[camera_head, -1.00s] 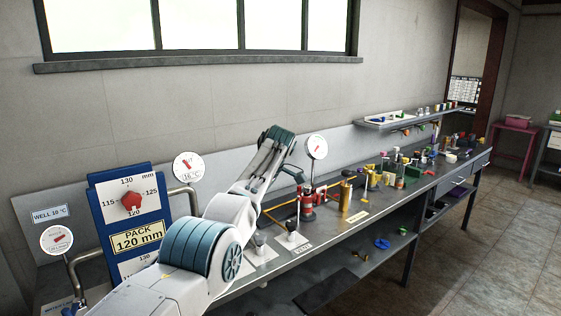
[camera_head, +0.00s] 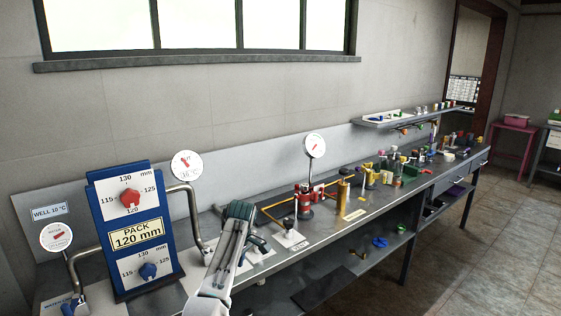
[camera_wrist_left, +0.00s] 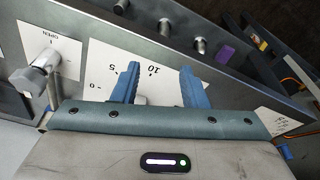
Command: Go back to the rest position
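My left arm rises from the bottom of the head view, with its wrist and left gripper (camera_head: 254,245) over the front part of the grey bench, right of the blue dial board. In the left wrist view the two blue fingers of the left gripper (camera_wrist_left: 160,72) are apart, with nothing held between them. Beyond them lies a white scale plate (camera_wrist_left: 107,72) marked 0, 5 and 10. Part of a small knob shows low between the fingers; its contact with them cannot be told. My right gripper is out of view.
The blue board (camera_head: 107,210) with red and blue knobs stands at the left. A round gauge (camera_head: 187,165) on a bent pipe and a red valve stand (camera_head: 305,205) are near my arm. Bottles crowd the bench's right. Tiled floor (camera_head: 470,250) lies clear in front.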

